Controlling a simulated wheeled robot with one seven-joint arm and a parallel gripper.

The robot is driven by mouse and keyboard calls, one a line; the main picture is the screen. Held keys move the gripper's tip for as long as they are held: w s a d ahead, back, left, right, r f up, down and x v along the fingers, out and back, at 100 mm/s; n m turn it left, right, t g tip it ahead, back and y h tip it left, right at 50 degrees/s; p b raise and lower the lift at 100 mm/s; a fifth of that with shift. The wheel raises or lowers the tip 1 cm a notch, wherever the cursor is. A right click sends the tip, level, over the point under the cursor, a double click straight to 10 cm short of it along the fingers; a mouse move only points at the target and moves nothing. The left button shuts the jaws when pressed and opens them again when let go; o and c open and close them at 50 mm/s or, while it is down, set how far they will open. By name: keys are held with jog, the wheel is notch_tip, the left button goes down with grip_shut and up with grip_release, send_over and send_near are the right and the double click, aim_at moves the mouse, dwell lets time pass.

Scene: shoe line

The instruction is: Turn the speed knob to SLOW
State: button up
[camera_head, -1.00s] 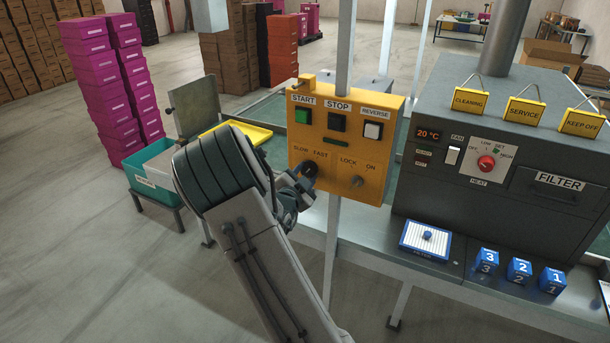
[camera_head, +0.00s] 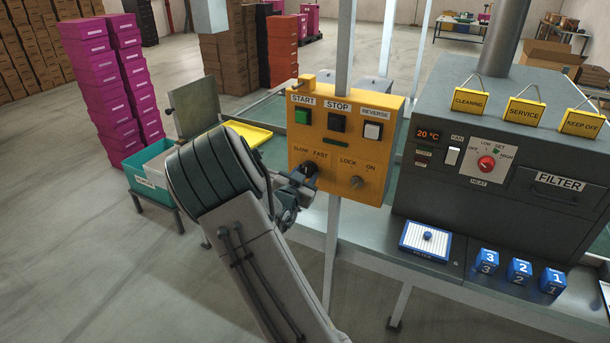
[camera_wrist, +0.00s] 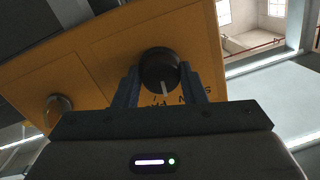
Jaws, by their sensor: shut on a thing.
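The speed knob (camera_head: 309,169) is black and round, on the lower left of the yellow control panel (camera_head: 338,103), under the words SLOW and FAST. In the wrist view the knob (camera_wrist: 160,68) sits between the two fingers of my gripper (camera_wrist: 163,84), with a white pointer line on its face. My gripper (camera_head: 303,183) is shut on the knob. The pointer's exact setting is hard to tell, as the fingers cover part of the lettering in the wrist view.
The LOCK knob (camera_head: 357,182) is to the right on the same panel. Above are the green START button (camera_head: 302,117), black STOP button (camera_head: 336,122) and white REVERSE button (camera_head: 373,131). A grey oven (camera_head: 480,190) stands to the right.

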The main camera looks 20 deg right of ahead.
jog(key=n+p, duration=0.2)
jog(key=n, duration=0.2)
jog(key=shift+r, duration=0.2)
jog(key=shift+n+g+p, duration=0.4)
jog(key=shift+n+p, duration=0.55)
jog(key=shift+n, duration=0.65)
jog(key=shift+f+n, duration=0.1)
jog(key=shift+n, duration=0.2)
jog(key=o, duration=1)
jog(key=b+v, duration=0.2)
jog(key=v, duration=1.1)
jog(key=shift+s+a, duration=0.15)
jog(key=shift+a, duration=0.25)
